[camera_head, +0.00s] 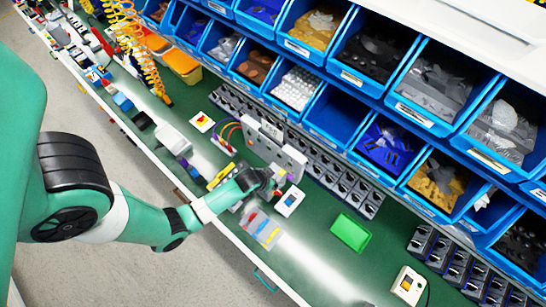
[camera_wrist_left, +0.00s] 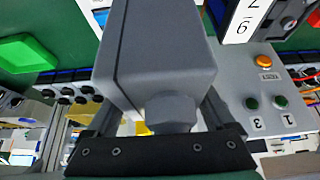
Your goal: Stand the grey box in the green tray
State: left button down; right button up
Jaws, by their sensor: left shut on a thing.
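The grey box (camera_wrist_left: 150,55) fills the middle of the left wrist view, with a faceted grey knob (camera_wrist_left: 172,112) on the side facing the camera. My left gripper (camera_wrist_left: 165,95) is shut on it, one finger at each side. In the head view my left gripper (camera_head: 270,187) is in front of the grey control panel, and the box is mostly hidden there. The green tray (camera_head: 350,232) lies empty on the bench, to the right of and apart from the gripper. The tray also shows at the upper left of the left wrist view (camera_wrist_left: 25,54). My right gripper is not in view.
The control panel (camera_head: 262,143) with buttons and wires stands just behind the gripper. A white device (camera_head: 289,201) lies close by. Rows of grey switch boxes (camera_head: 345,183) and blue bins (camera_head: 388,145) line the back. The green bench is clear in front of the tray.

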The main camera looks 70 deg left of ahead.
pick_arm(q)
notch_tip(320, 180, up, 8)
jog(key=p, duration=0.8)
jog(key=shift+r, duration=0.2)
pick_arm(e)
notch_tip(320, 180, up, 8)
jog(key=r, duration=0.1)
pick_arm(q)
notch_tip(320, 180, down, 8)
jog(key=b, duration=0.8)
jog(key=shift+f, duration=0.1)
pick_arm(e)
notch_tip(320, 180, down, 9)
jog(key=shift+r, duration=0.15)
pick_arm(q)
jog(key=shift+r, duration=0.2)
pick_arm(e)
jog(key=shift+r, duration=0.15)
